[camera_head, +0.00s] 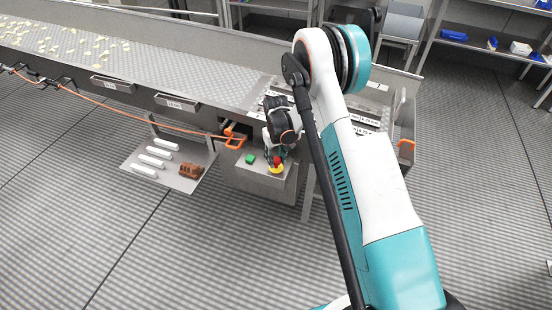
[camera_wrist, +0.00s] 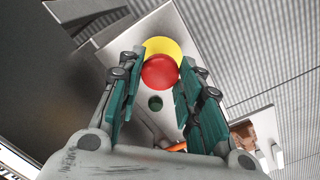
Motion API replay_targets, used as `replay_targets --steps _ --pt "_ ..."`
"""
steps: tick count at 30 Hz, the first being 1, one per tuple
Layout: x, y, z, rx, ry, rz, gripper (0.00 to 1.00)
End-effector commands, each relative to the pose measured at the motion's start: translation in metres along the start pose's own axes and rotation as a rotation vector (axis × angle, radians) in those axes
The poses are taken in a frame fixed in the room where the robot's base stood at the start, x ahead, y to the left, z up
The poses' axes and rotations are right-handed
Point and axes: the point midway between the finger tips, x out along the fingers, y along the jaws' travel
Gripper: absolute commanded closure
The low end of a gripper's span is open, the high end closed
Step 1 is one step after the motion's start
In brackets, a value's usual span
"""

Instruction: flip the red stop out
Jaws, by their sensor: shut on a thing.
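The red stop is a round red button (camera_wrist: 160,73) on a yellow disc (camera_wrist: 162,47). It sits on top of a grey control box (camera_head: 268,183) at the conveyor's side; the red button (camera_head: 277,161) and yellow disc (camera_head: 275,170) show small there. My gripper (camera_head: 278,154) reaches down onto it from above. In the wrist view my gripper (camera_wrist: 162,60) has its green-padded fingers on both sides of the red button, shut on it. The exact contact at the fingertips is partly hidden.
A green button (camera_head: 250,159) is on the same box, left of the red stop. An orange handle (camera_head: 234,140) and orange cord (camera_head: 120,109) run along the conveyor (camera_head: 150,60). A low shelf (camera_head: 160,177) holds white cylinders and a brown object (camera_head: 191,171). Open floor lies in front.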

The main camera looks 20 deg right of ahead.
Motion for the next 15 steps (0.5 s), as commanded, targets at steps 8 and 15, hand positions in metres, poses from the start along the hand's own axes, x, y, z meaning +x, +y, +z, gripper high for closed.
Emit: replay_targets --steps 8,15 --pt "-0.0015 0.0002 -0.0008 0.000 0.002 0.000 0.46" --pt "-0.0048 0.0001 -0.0008 0.000 0.002 0.000 0.46"
